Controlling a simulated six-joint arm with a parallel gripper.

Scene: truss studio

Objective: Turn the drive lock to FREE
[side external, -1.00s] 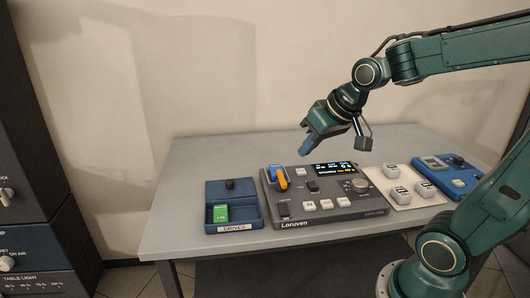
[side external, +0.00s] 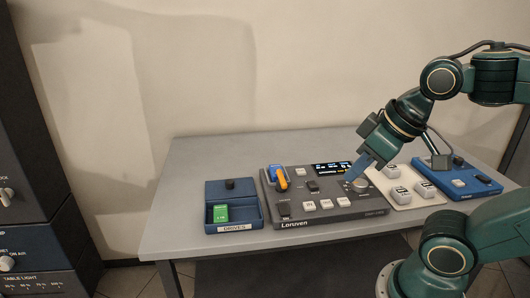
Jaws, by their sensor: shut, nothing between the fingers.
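My gripper (side external: 351,177) is shut and empty, with its blue fingers pointing down and left. Its tips are close to the round silver knob (side external: 360,186) on the dark Loruven console (side external: 330,224); I cannot tell if they touch it. I cannot read a drive lock or FREE label anywhere. The blue box (side external: 235,195) at the left, with a label that seems to read DRIVES, has a black knob (side external: 230,184) at its back and a green block (side external: 220,213) in its recess.
The console also has an orange and blue lever (side external: 279,177), a lit screen, now partly covered by my gripper, and several pale keys. A pale panel (side external: 403,204) with white blocks and a blue device (side external: 470,186) stand to the right. The grey table (side external: 175,215) is bare at far left.

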